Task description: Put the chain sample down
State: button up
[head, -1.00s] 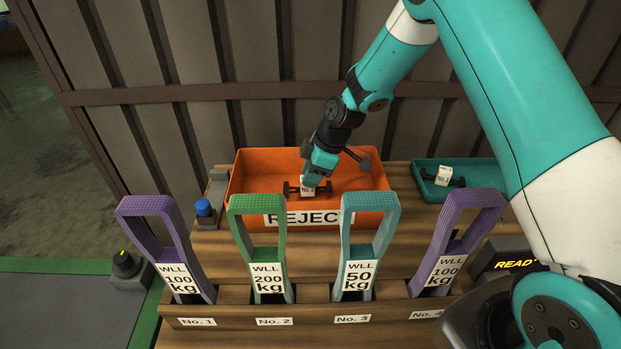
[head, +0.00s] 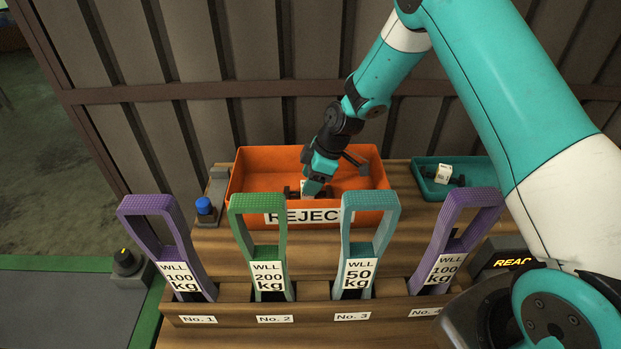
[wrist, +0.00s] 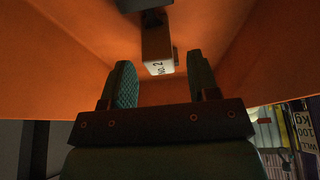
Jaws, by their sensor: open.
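The chain sample (head: 293,192), a dark bar with a white tag marked No. 2, is inside the orange REJECT bin (head: 372,202), near its front wall. In the wrist view the white tag (wrist: 157,52) shows ahead of and between the fingertips, with a gap at each side. My gripper (head: 316,186) reaches down into the bin over the sample. Its two green-padded fingers (wrist: 161,72) are spread apart. The bin's front wall hides part of the sample's underside in the head view.
A teal tray (head: 484,165) at the right holds another tagged sample (head: 443,174). Tall loop-shaped holders with WLL labels, such as the green one (head: 268,268), stand in front of the bin. A blue button (head: 204,206) is left of it.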

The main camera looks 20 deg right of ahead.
jog(key=b+v, duration=0.2)
jog(key=v, duration=1)
jog(key=shift+r, duration=0.2)
